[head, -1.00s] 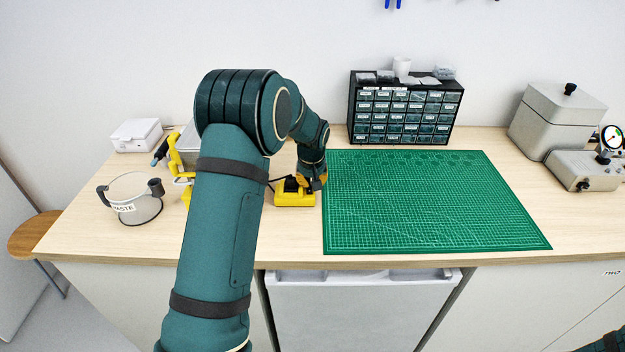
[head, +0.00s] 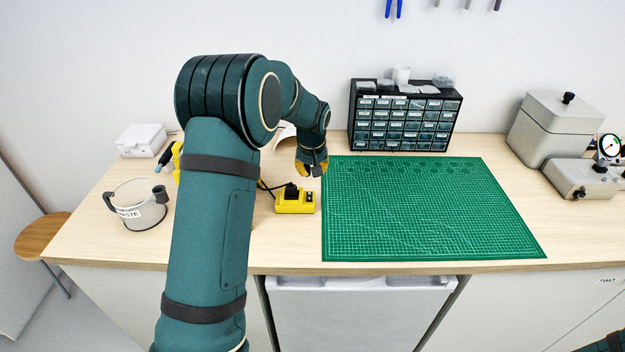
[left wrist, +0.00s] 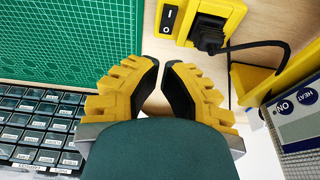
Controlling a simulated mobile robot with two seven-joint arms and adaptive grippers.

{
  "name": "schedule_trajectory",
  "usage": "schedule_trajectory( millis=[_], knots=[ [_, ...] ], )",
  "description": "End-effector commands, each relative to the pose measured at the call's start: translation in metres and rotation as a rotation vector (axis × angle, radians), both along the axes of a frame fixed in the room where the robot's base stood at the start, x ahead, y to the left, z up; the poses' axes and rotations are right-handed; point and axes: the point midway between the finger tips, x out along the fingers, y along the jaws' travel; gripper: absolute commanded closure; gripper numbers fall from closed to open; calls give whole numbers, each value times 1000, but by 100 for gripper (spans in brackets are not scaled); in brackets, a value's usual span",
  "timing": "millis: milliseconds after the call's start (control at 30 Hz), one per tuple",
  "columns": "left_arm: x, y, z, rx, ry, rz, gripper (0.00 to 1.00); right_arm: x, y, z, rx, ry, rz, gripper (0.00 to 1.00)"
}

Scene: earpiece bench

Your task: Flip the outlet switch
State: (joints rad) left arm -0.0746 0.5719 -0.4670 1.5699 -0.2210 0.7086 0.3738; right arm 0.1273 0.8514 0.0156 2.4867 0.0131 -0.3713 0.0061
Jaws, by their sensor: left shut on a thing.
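The yellow outlet box (head: 295,204) lies on the bench left of the green mat, with a black plug and cord in it. In the left wrist view its black rocker switch (left wrist: 168,19) with white marks shows beside the black plug (left wrist: 208,36); I cannot tell which side is pressed. My left gripper (head: 312,173) is above and behind the box, apart from it. My right gripper is not in view.
The green cutting mat (head: 425,215) is bare. A black drawer cabinet (head: 405,120) stands behind it. A paste pot (head: 138,207) and white box (head: 141,139) stand at the left, grey equipment (head: 560,125) at the right. A labelled heat device (left wrist: 300,110) is near the outlet.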

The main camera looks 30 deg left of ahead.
Motion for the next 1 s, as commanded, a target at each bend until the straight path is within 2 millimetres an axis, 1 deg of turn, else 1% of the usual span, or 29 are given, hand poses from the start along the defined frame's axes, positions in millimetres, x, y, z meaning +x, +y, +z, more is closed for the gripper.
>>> schedule_trajectory(
  millis=[33,100,200,333,500,1000],
  knots=[
    [0,0,13,0,-5,0,100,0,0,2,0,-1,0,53],
    [-1,-1,27,0,-5,1,100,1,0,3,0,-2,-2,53],
    [-3,-2,43,1,-6,1,100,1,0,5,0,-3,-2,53],
    [-4,-2,57,1,-4,2,100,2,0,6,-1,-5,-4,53],
    [-5,-2,64,1,-2,1,100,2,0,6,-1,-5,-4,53],
    [-5,-3,64,1,-3,1,100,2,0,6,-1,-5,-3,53]
  ],
)
